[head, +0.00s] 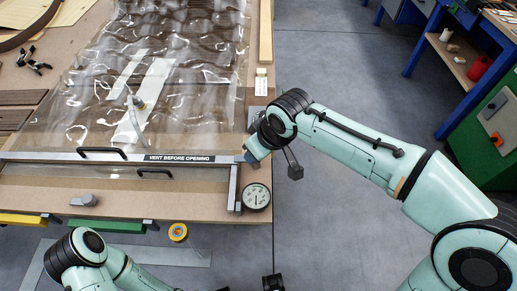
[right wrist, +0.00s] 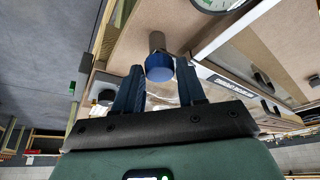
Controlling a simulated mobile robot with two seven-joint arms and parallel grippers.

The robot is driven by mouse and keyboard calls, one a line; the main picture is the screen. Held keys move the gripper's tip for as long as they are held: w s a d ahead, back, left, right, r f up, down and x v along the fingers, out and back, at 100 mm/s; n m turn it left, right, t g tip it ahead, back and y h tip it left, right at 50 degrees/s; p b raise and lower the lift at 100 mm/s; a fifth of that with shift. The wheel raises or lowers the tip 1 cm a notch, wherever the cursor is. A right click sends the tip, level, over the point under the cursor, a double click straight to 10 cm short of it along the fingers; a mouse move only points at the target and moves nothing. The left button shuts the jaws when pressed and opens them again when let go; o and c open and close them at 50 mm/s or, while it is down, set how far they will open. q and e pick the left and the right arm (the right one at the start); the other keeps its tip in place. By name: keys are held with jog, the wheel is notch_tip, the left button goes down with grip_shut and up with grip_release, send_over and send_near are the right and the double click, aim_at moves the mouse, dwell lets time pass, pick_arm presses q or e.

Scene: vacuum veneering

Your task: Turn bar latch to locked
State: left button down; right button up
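The bar latch shows in the right wrist view as a blue round knob (right wrist: 159,68) on a short grey stem. My right gripper (right wrist: 160,80) has its two fingers apart, one on each side of the knob, with narrow gaps visible. In the head view my right gripper (head: 251,156) is at the right end of the bar (head: 60,156) labelled "VENT BEFORE OPENING". The wrist hides most of the latch there, so its turn angle cannot be read. My left arm is at the bottom left of the head view; its gripper fingers are not in view.
A round gauge (head: 257,196) sits at the table's right front corner, close to my right gripper. Clear film (head: 190,60) with a hose covers the table behind the bar. Floor right of the table is open.

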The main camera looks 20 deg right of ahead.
jog(key=shift+o, duration=1.1)
jog(key=p+v, duration=0.2)
jog(key=v, duration=1.1)
jog(key=shift+r, duration=0.15)
